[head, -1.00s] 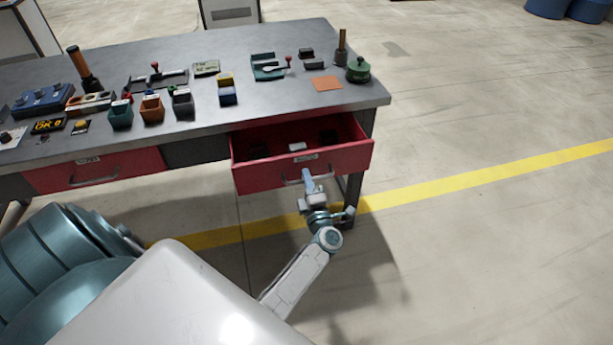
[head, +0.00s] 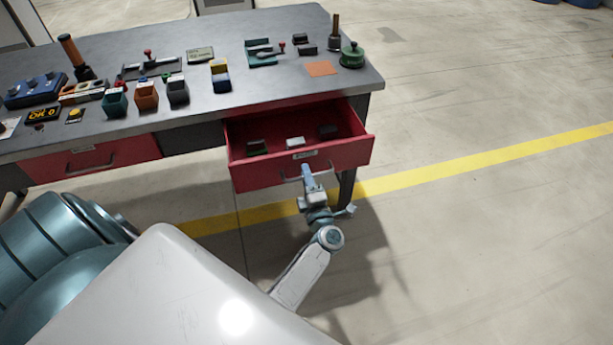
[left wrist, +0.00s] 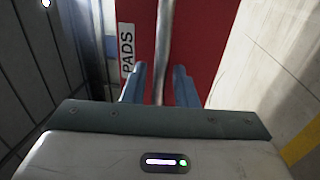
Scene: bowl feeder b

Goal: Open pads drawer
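The pads drawer (head: 345,156) is the red drawer under the right end of the workbench. It stands well open, and items in its inside show. In the left wrist view, its red front (left wrist: 205,35) carries the label "PADS" (left wrist: 127,45). My left gripper (head: 306,172) is at the grey drawer handle (head: 289,179). In the left wrist view, the handle bar (left wrist: 163,40) runs between the two blue fingers of my left gripper (left wrist: 160,75). The fingers sit close on either side of the bar; their contact is hard to see. My right gripper is not in view.
The grey workbench (head: 290,30) carries small bins (head: 146,96), an orange square (head: 320,68) and a green round-lidded item (head: 352,56). A second red drawer (head: 120,152) at the left is shut. Open floor lies to the right, with a yellow line (head: 480,161).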

